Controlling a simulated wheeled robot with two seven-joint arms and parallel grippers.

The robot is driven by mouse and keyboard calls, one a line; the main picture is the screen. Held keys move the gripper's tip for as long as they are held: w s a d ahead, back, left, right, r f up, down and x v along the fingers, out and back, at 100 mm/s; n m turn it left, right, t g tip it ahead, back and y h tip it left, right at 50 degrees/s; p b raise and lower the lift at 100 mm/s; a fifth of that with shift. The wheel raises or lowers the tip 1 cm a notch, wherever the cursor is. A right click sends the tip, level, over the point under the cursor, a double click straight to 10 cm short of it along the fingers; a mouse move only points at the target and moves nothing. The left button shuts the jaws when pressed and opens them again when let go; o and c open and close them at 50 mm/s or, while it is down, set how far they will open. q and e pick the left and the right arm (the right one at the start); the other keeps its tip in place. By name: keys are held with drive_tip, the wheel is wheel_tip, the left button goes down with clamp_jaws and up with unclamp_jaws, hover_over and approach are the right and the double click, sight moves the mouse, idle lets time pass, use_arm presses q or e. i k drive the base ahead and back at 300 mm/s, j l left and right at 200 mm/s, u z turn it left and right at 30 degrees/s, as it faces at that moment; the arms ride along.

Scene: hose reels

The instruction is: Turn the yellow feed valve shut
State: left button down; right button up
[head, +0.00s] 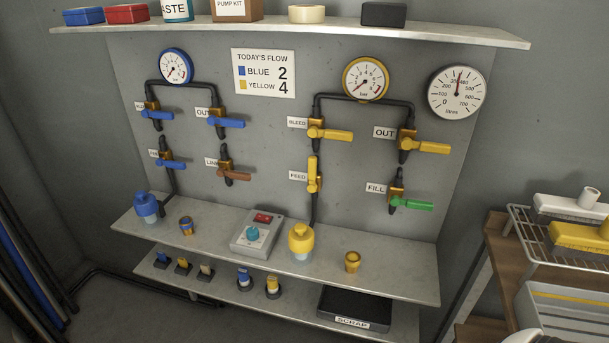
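The yellow feed valve (314,174) is on the grey wall panel, just right of its FEED label (298,175). Its yellow handle stands upright, in line with the black pipe (314,208) that runs down from it. Above it is the yellow BLEED valve (330,133), with its handle pointing right, across the pipe. The yellow OUT valve (424,147) on the right also has its handle pointing right.
A yellow-capped bottle (301,242) stands on the shelf (400,279) below the feed valve. A grey box with a teal knob (254,234) is left of it. The green-handled FILL valve (411,204) is to the right. Wall in front of the feed valve is unobstructed.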

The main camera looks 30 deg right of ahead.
sight(312, 185)
drive_tip(key=l+z, duration=0.1)
drive_tip(key=z, duration=0.3)
drive_tip(key=i+z, duration=0.15)
drive_tip(key=z, duration=0.3)
drive_tip(key=i+l+z, duration=0.1)
drive_tip(key=z, duration=0.75)
drive_tip(key=i+z, duration=0.15)
drive_tip(key=z, duration=0.25)
